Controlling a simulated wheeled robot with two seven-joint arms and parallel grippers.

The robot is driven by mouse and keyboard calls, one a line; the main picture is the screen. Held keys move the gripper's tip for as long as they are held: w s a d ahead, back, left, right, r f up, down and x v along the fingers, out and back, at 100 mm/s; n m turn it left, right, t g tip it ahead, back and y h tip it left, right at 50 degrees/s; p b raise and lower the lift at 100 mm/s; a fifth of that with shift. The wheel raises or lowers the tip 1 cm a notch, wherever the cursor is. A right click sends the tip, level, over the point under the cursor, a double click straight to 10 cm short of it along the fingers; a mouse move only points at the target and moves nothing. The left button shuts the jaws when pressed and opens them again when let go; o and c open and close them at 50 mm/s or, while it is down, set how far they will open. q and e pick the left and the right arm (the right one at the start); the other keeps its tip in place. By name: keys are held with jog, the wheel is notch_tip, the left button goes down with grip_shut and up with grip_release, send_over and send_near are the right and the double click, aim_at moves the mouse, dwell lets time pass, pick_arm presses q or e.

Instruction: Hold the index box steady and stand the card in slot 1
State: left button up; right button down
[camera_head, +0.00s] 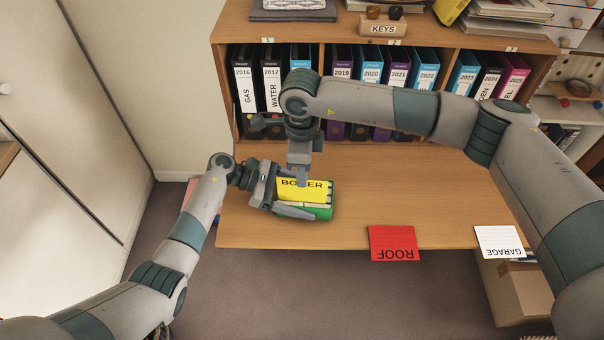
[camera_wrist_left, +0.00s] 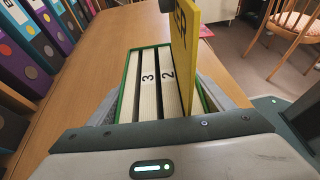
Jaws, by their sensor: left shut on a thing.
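The green index box (camera_head: 317,213) rests on the desk near its left end. My left gripper (camera_head: 289,197) is shut on it, with one finger along each side in the left wrist view. There its slots labelled 3 (camera_wrist_left: 148,79) and 2 (camera_wrist_left: 168,75) look empty. The yellow BOILER card (camera_head: 315,190) stands upright along the box's near side, next to slot 2. It also shows in the left wrist view (camera_wrist_left: 184,50), hiding the slot 1 label. How deep it sits is unclear. My right gripper (camera_head: 303,178) points down at the card's top edge; its grip is unclear.
A red ROOF card (camera_head: 393,243) and a white GARAGE card (camera_head: 499,241) lie at the desk's front edge. Binders (camera_head: 371,68) fill the shelf behind. The desk top right of the box is clear. A cardboard box (camera_head: 514,290) stands below at right.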

send_over(302, 201)
jog(key=shift+w+f, duration=0.1)
jog(key=shift+f, duration=2.25)
dwell(1.9)
jog(key=c, duration=2)
grip_release()
jog(key=shift+c, duration=0.2)
jog(key=o, duration=0.5)
jog(key=shift+r, duration=0.1)
jog(key=shift+r, duration=3.9)
